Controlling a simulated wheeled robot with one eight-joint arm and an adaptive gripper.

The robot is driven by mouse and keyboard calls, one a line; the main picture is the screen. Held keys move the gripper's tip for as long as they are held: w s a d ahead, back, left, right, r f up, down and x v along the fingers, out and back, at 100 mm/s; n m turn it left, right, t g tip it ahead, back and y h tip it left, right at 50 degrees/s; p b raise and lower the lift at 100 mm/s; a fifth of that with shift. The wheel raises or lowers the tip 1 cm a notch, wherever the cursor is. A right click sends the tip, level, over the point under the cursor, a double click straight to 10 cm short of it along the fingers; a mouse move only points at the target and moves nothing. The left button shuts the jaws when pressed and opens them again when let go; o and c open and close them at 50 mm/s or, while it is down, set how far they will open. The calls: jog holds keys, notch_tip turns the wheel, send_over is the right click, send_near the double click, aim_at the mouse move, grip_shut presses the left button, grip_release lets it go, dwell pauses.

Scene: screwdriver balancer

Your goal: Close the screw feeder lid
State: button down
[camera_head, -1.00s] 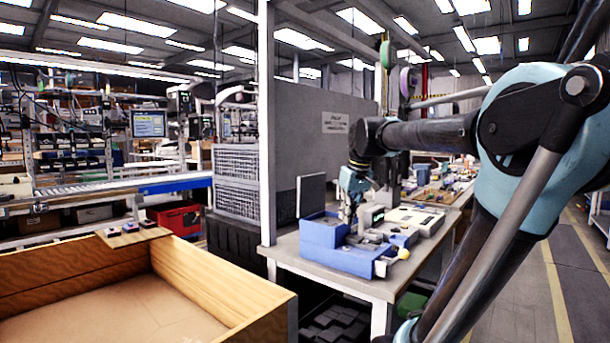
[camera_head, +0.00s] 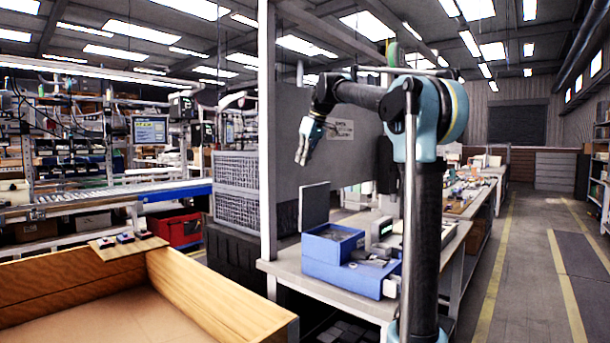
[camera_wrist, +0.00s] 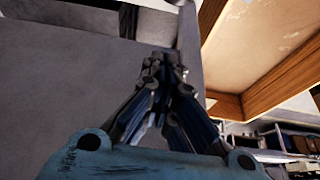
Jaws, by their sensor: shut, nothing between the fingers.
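The screw feeder (camera_head: 335,272) is a blue box at the front end of the workbench, with an open top. Its lid (camera_head: 315,208), a flat grey panel, stands upright at the left rear of the box, so the feeder is open. My gripper (camera_head: 302,160) is above the lid, in the air and apart from it, with its fingers pointing down. In the wrist view my gripper (camera_wrist: 165,62) has its fingers together with nothing between them. The feeder cannot be made out in the wrist view.
A grey partition panel (camera_head: 345,150) with a sign stands behind the feeder, beside a pale post (camera_head: 266,130). A wooden crate (camera_head: 215,290) is at the front left. Small equipment stands on the workbench (camera_head: 325,286) right of the feeder. The air above the lid is free.

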jog(key=x, duration=1)
jog(key=shift+s+d, duration=0.65)
jog(key=shift+d, duration=0.3)
jog(key=shift+s+d, duration=0.65)
jog(key=shift+d, duration=0.25)
jog(key=shift+s+r, duration=0.1)
